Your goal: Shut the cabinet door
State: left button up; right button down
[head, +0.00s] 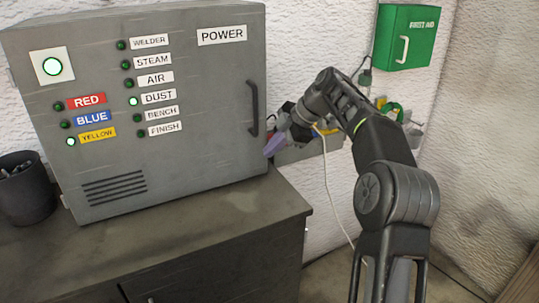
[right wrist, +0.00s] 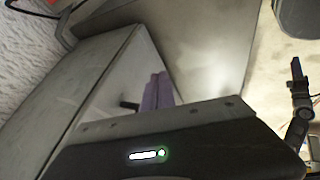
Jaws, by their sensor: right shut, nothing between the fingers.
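The grey cabinet (head: 190,80) stands on a dark bench, its front carrying labels, small lamps and a black handle (head: 253,108) near the right edge. The front looks flush or nearly so; I cannot tell whether a narrow gap is left. My right gripper (head: 274,146) is at the right edge of the front, below the handle, with its lavender fingers shut and empty. In the right wrist view the shut fingers (right wrist: 158,92) show close to the cabinet (right wrist: 75,85); contact is unclear. My left gripper is not in the head view.
A dark cup (head: 24,190) stands left of the cabinet on the bench (head: 200,235). Bench top in front of the cabinet is clear. A green first aid box (head: 408,38) hangs on the white wall, above a grey wall-mounted holder (head: 298,152) behind my right arm.

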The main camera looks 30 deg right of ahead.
pick_arm(q)
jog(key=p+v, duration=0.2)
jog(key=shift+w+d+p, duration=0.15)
jog(key=shift+p, duration=0.15)
pick_arm(e)
jog(key=v, duration=0.6)
jog(key=shift+r, duration=0.45)
jog(key=shift+s, duration=0.2)
